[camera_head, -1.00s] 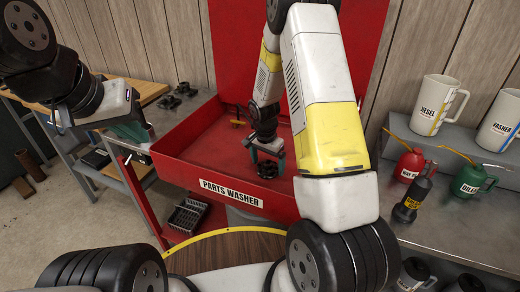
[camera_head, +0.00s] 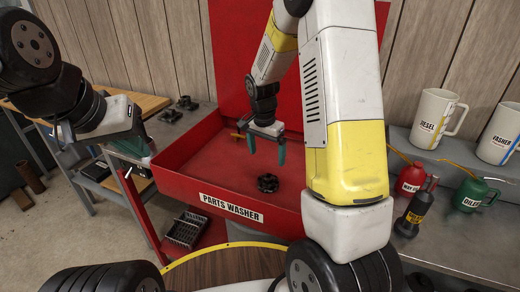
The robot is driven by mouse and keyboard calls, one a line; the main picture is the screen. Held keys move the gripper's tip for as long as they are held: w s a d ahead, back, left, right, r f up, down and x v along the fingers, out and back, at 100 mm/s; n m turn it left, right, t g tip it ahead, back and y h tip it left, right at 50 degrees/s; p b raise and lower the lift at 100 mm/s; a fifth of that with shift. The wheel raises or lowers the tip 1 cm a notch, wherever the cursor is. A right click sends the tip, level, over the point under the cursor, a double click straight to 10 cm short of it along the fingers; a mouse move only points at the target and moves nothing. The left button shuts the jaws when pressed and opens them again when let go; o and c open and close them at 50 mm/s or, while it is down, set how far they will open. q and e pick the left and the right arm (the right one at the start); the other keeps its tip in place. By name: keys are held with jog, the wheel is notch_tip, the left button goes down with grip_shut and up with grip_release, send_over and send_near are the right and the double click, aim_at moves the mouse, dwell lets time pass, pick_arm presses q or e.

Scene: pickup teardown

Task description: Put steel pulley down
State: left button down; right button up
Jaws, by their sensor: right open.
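The steel pulley (camera_head: 268,183), a small dark round part, lies on the floor of the red parts washer (camera_head: 205,180), towards its front. My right gripper (camera_head: 267,154) is above and behind the pulley in the picture, pointing down. Its two teal fingers are apart with nothing between them, and a gap shows between them and the pulley. My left gripper (camera_head: 130,150) is outside the washer, off its left wall. Its fingers are partly hidden by its own body, so I cannot tell whether they are open.
A small brass-coloured part (camera_head: 238,135) lies at the washer's back left. Dark parts (camera_head: 187,103) sit on the bench behind it. A black basket (camera_head: 186,230) is below the washer. At right, a red can (camera_head: 412,178), a green can (camera_head: 470,194) and white jugs (camera_head: 437,117) stand on grey surfaces.

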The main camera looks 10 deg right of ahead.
jog(key=s+a+r+n+t+y, duration=0.1)
jog(key=s+r+n+t+y, duration=0.2)
jog(key=s+r+n, duration=0.6)
jog(key=s+r+t, duration=0.2)
jog(key=s+r, duration=1.1)
jog(key=s, duration=0.1)
jog(key=shift+s+n, duration=0.15)
jog(key=shift+n, duration=0.15)
jog(key=shift+a, duration=0.1)
dwell(0.5)
